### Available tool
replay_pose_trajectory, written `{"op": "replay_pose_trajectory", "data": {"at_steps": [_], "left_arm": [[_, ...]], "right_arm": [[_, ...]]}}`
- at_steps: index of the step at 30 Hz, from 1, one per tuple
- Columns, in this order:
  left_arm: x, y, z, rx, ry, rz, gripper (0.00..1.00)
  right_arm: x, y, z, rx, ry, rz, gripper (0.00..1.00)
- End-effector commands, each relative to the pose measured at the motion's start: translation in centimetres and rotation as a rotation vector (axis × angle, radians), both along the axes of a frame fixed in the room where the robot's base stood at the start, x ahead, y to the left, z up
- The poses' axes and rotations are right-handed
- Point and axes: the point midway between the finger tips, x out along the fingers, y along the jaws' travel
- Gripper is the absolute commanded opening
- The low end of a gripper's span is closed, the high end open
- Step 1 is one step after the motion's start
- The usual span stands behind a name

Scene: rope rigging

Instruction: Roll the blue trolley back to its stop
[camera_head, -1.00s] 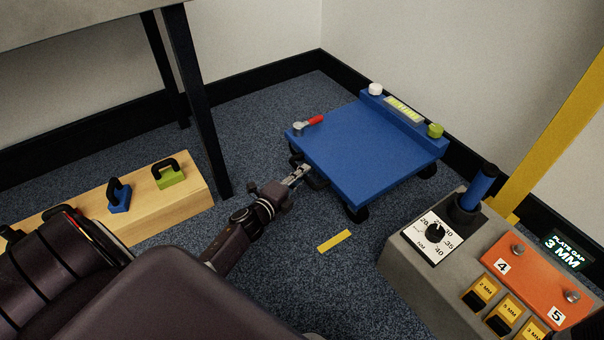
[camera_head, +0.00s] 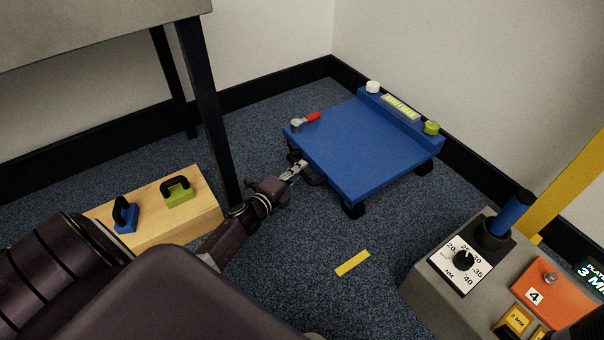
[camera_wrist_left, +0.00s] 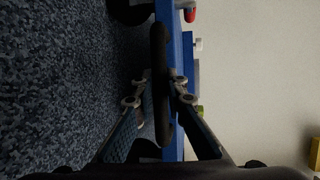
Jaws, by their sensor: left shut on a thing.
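The blue trolley (camera_head: 365,148), a flat platform on black wheels, stands on the carpet near the back wall in the head view. My left gripper (camera_head: 294,171) is at its near left side. In the left wrist view, the fingers (camera_wrist_left: 157,92) of my left gripper sit on either side of the trolley's upright black handle bar (camera_wrist_left: 160,50) and are shut on it. A red-handled lever (camera_head: 307,121) is on the trolley's left corner. White (camera_head: 373,87) and green (camera_head: 431,128) knobs are on its raised back edge. I cannot make out the stop. My right gripper is out of view.
A yellow floor strip (camera_head: 352,263) lies in front of the trolley. A grey control box (camera_head: 435,285) with a dial stands at right. A wooden block (camera_head: 165,215) with blue and green handled pieces lies at left, beside a black table leg (camera_head: 210,115).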

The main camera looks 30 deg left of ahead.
Motion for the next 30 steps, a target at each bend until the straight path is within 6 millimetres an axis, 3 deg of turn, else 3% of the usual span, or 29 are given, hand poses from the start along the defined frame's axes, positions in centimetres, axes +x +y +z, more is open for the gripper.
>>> {"op": "replay_pose_trajectory", "data": {"at_steps": [6,15,16,21,30], "left_arm": [[0.8,2.0,-0.2,0.0,0.003,0.002,0.0],[0.8,2.4,-0.1,0.001,0.003,0.007,0.0],[0.8,2.4,-0.1,0.001,0.003,0.008,0.14],[0.8,2.3,-0.1,0.001,0.003,0.005,0.3],[0.8,2.1,0.1,0.0,0.002,0.002,0.3]], "right_arm": [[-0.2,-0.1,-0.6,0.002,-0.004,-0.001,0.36],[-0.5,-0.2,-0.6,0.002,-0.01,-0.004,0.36],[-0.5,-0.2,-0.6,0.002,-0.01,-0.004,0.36],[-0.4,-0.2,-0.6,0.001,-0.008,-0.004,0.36],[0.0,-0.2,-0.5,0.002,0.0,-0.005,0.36]]}}
